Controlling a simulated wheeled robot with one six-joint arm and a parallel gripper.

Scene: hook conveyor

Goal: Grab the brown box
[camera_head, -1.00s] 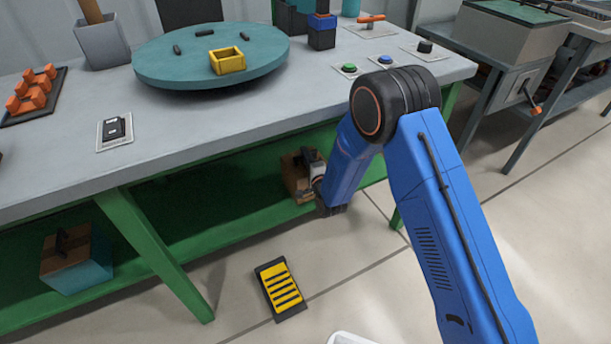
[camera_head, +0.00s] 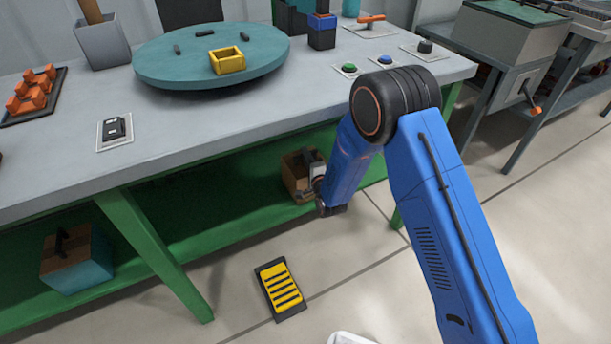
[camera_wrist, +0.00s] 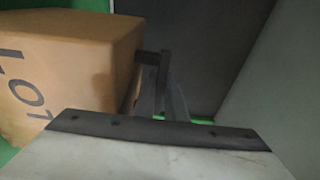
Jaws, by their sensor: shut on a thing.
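The brown box (camera_head: 291,181) is on the green lower shelf under the workbench, partly hidden by my arm in the head view. In the wrist view the box (camera_wrist: 62,75) fills the left side, with dark letters on its face. My gripper (camera_head: 311,178) is at the right side of the box. In the wrist view the dark fingers of my gripper (camera_wrist: 150,72) are at the box's right edge, shut on it. The exact contact spot is partly hidden.
The green shelf (camera_head: 215,235) runs under the grey bench top (camera_head: 230,125). A brown and teal box (camera_head: 85,270) with a dark handle stands further left on the shelf. A green bench leg (camera_head: 150,250) stands between them. A yellow and black floor piece (camera_head: 281,288) lies in front.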

